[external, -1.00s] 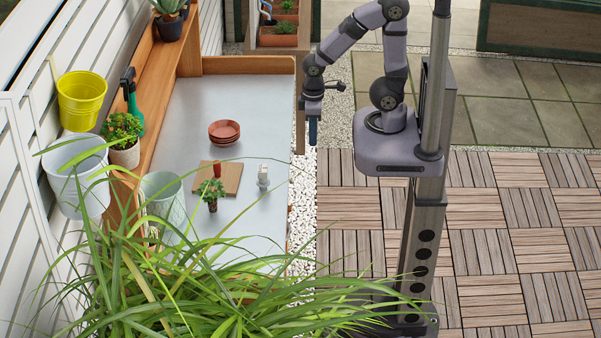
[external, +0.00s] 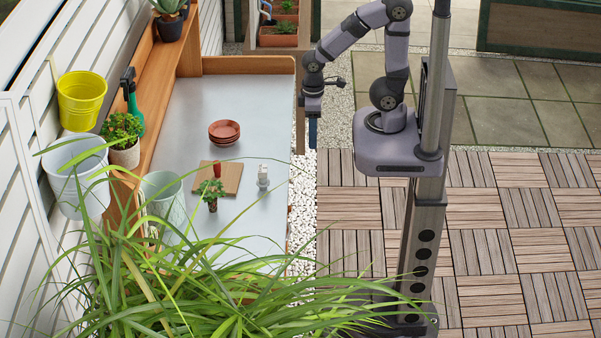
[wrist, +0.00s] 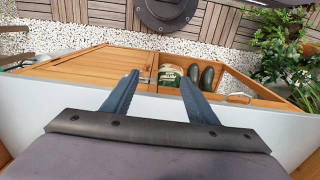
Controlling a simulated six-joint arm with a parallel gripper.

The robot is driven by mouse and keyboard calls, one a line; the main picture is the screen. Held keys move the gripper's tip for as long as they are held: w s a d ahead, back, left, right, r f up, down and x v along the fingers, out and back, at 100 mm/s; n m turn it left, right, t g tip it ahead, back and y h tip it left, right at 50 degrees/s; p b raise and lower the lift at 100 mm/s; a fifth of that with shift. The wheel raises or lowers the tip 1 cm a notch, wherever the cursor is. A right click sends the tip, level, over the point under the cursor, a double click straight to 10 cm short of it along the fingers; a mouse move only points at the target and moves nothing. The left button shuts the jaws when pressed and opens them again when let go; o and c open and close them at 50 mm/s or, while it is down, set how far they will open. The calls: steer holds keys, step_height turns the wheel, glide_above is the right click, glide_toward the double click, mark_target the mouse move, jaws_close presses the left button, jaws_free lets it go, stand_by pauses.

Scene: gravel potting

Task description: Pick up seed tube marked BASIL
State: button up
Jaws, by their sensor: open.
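No tube with a readable BASIL mark shows in either view. In the external view, a small clear and whitish upright object (external: 262,177) stands on the grey bench top (external: 255,105). A small red object (external: 217,169) is at a wooden board (external: 231,178) left of it. Both are too small to identify. My gripper (external: 313,138) hangs past the bench's right edge, fingers down and away from these objects. In the wrist view, my gripper (wrist: 159,77) is open, with nothing between its two blue fingers.
Stacked terracotta saucers (external: 224,131), a small potted plant (external: 211,191) and a pale ribbed pot (external: 164,197) stand on the bench. Long grass leaves (external: 200,290) cover its near end. The wrist view shows dark green boots (wrist: 207,77) beside a labelled container (wrist: 170,74).

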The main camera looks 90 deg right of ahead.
step_height(320, 180, up, 4)
steer(key=n+t+h+b, duration=0.8)
steer(key=n+t+h, duration=0.45)
steer(key=n, duration=1.55)
glide_above(266, 178)
steer(key=s, duration=0.2)
steer(key=shift+m+t, duration=0.3)
steer(key=shift+t, duration=0.05)
steer(key=f, duration=0.8)
steer(key=shift+w+p, duration=0.2)
steer(key=shift+p, duration=0.1)
steer(key=shift+p+x, duration=0.35)
steer(key=shift+x, duration=0.7)
steer(key=shift+r+p+x, duration=0.2)
steer(key=shift+p+x, duration=0.25)
steer(key=shift+x, duration=0.5)
steer(key=shift+r+p+x, duration=0.15)
steer(key=shift+p+x, duration=0.25)
steer(key=shift+x, duration=0.5)
steer(key=shift+w+d+f, duration=0.15)
steer(key=shift+w+d, duration=0.2)
steer(key=shift+w, duration=0.4)
